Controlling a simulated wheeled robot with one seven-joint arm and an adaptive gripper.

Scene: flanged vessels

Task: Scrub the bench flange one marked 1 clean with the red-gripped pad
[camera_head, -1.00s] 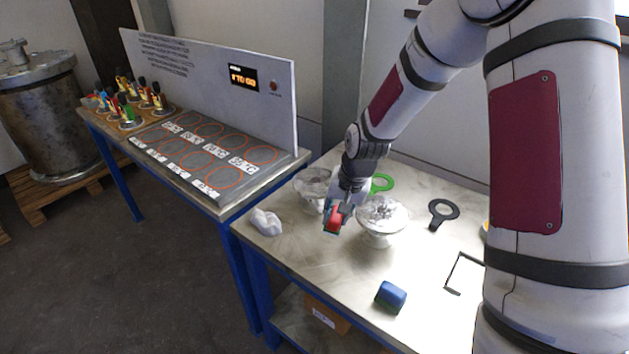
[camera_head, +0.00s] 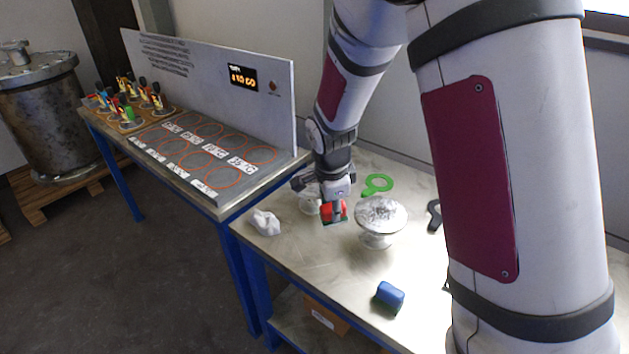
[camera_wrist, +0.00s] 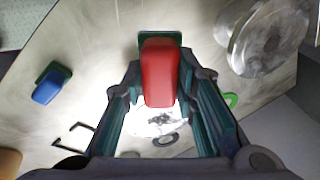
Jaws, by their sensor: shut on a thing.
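My gripper (camera_head: 333,200) is shut on the red-gripped pad (camera_head: 334,211) and holds it above the bench. In the wrist view the pad's red grip (camera_wrist: 160,72) sits between the fingers, with a dark green edge showing behind it. The right flange (camera_head: 380,212) is a round whitish disc with grey smudges on a stand, just right of the pad. The left flange (camera_head: 308,203) is partly hidden behind my gripper. In the wrist view one flange (camera_wrist: 262,42) is at upper right and another, dark-marked (camera_wrist: 150,124), shows between the fingers. I cannot read a number on either.
A blue-gripped pad (camera_head: 389,296) lies near the bench's front. A crumpled white cloth (camera_head: 265,222) lies at the left edge. The bench between the cloth and blue pad is clear.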

